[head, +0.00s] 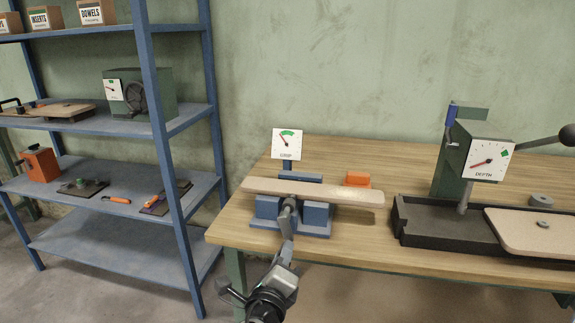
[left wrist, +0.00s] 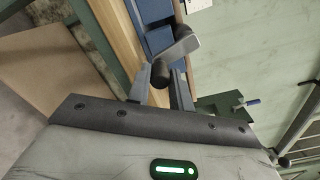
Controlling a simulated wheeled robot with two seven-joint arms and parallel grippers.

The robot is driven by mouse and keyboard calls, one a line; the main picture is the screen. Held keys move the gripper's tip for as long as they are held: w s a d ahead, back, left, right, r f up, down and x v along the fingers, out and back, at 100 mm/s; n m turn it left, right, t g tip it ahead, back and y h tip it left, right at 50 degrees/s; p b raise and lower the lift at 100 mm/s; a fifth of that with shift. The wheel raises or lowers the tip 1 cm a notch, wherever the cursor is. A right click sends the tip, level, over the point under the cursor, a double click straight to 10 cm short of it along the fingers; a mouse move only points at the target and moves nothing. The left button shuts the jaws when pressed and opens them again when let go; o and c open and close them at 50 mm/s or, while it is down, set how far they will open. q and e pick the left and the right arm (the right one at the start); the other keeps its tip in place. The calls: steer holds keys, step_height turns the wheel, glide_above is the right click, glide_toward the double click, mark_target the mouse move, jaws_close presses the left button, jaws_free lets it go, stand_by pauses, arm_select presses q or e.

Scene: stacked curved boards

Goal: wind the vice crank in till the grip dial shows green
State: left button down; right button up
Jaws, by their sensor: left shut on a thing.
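The blue vice (head: 318,215) stands at the front edge of the wooden bench, with a pale curved board (head: 330,193) lying across it. The white grip dial (head: 286,144) stands behind it; its red needle points up and left, by the left end of the green band. The grey crank (head: 288,212) is at the vice's front. My left gripper (head: 286,250) reaches it from below. In the left wrist view, its fingers (left wrist: 161,88) are shut on the dark crank handle (left wrist: 161,72), beside the grey crank arm (left wrist: 182,48). My right gripper is out of view.
An orange block (head: 357,179) sits behind the board. To the right, a press with a depth dial (head: 487,160) stands by a black tray (head: 405,222) and another board (head: 530,229). A blue shelf rack (head: 110,245) stands left. The floor before the bench looks clear.

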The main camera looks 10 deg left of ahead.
arm_select(q)
steer(key=c, duration=1.3)
jaws_free()
steer(key=shift+s+a+f, duration=0.15)
steer(key=shift+s+f, duration=0.05)
steer(key=shift+o, duration=0.2)
steer(key=shift+r, duration=0.1)
steer(key=s, duration=0.6)
steer(key=shift+s+a+p, duration=0.15)
steer(key=shift+s+p, duration=0.15)
steer(key=shift+s, duration=0.1)
steer(key=s+a+f+n+g+h, duration=0.2)
steer(key=s+f+n+g, duration=0.5)
steer(key=s+f+n, duration=0.8)
steer(key=s+a+n, duration=0.1)
steer(key=s+n, duration=0.2)
steer(key=n, duration=0.3)
steer(key=shift+f+n+g+h, duration=0.3)
steer(key=shift+f+n+g, duration=0.05)
steer(key=shift+n+g, duration=0.05)
